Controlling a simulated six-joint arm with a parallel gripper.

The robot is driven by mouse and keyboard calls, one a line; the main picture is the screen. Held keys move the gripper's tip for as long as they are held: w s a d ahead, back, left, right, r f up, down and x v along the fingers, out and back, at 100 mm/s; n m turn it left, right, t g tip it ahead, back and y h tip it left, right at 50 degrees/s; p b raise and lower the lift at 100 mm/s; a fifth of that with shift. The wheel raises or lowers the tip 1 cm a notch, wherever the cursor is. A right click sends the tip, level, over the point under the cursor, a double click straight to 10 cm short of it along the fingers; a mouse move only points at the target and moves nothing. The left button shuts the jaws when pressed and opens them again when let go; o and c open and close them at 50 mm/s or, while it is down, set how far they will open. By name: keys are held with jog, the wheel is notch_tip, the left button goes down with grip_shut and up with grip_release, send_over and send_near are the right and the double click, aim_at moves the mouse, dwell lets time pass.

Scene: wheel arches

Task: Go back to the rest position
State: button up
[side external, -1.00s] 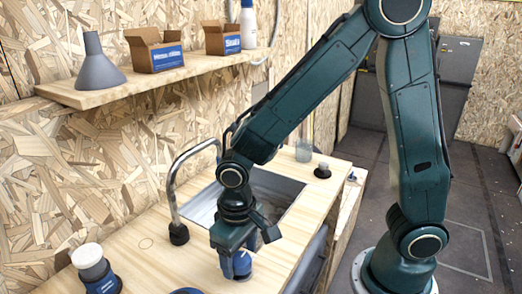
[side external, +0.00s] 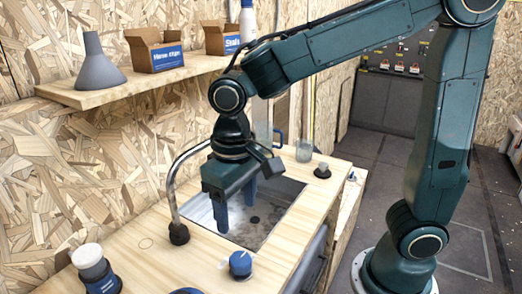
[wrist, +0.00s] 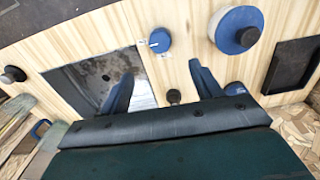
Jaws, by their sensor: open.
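My gripper (side external: 236,218) is open and empty, pointing down over the sink area. Its two dark fingers also show apart in the wrist view (wrist: 161,70). A blue knob with a white pointer mark (side external: 240,264) sits on the wooden counter below and in front of the gripper, clear of the fingers. The knob also shows in the wrist view (wrist: 159,40), beyond the fingertips.
The sink (side external: 262,222) is sunk in the counter, with a curved metal tap (side external: 173,190) beside it. A blue, white-topped object (side external: 92,265) stands at the front left. A shelf (side external: 140,88) holds a grey funnel (side external: 98,65) and cardboard boxes (side external: 155,50).

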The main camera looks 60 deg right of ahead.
jog(key=shift+r, duration=0.65)
jog(key=s+d+r+t, duration=0.4)
jog(key=s+d+t, duration=0.1)
jog(key=s+d, duration=0.6)
jog(key=shift+d+r+t, duration=0.2)
jog(key=shift+d+t, duration=0.1)
jog(key=shift+d, duration=0.7)
dwell(0.5)
